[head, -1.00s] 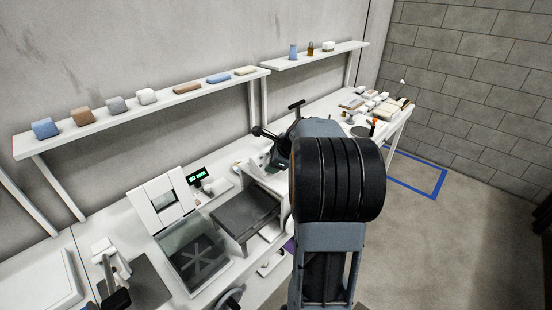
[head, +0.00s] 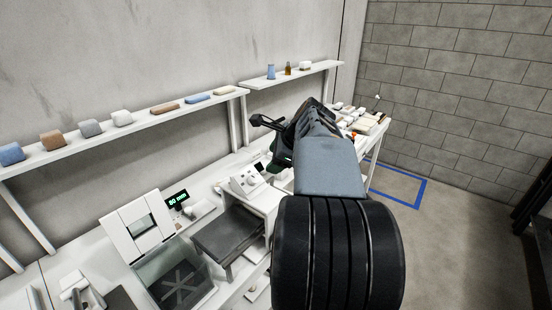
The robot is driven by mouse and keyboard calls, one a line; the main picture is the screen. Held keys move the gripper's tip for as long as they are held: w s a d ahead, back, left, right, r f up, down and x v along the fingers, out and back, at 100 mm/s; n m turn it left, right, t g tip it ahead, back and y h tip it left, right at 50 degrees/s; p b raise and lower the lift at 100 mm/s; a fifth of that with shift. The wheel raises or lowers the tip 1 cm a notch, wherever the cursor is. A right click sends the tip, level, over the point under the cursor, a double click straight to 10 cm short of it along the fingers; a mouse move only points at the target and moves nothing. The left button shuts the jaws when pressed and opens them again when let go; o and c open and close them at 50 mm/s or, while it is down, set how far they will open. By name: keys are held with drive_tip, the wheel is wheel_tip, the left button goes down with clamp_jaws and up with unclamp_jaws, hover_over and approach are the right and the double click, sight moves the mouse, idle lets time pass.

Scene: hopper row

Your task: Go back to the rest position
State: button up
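My gripper (head: 268,123) shows only in part at the far end of my raised arm, in front of the wall below the shelf. One dark finger sticks out to the left of my wrist. The rest of the gripper is hidden behind my own grey and black arm links, so its opening cannot be made out. I see nothing hanging from it.
A bench carries a machine with a raised white lid (head: 142,227), a green-lit display (head: 178,198) and a white machine with a grey tray (head: 228,232). Wall shelves (head: 130,131) hold blocks and bottles. Blue tape (head: 421,192) marks the open floor at right.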

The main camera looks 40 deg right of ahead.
idle(0.8)
drive_tip(key=s+a+f+n+g+h, duration=0.1)
drive_tip(key=s+a+f+n+g, duration=0.1)
drive_tip(key=a+f+n, duration=0.35)
drive_tip(key=s+a+f+n+g, duration=0.1)
drive_tip(key=s+a+f+n, duration=0.15)
drive_tip(key=n, duration=0.55)
drive_tip(key=s+a+f+n, duration=0.1)
drive_tip(key=s+a+n, duration=0.1)
drive_tip(key=a+n, duration=0.4)
drive_tip(key=s+a+f+n, duration=0.1)
drive_tip(key=s+a+n, duration=0.2)
drive_tip(key=a+n, duration=0.4)
drive_tip(key=shift+s+a, duration=0.2)
drive_tip(key=shift+a, duration=1.3)
drive_tip(key=shift+f, duration=0.1)
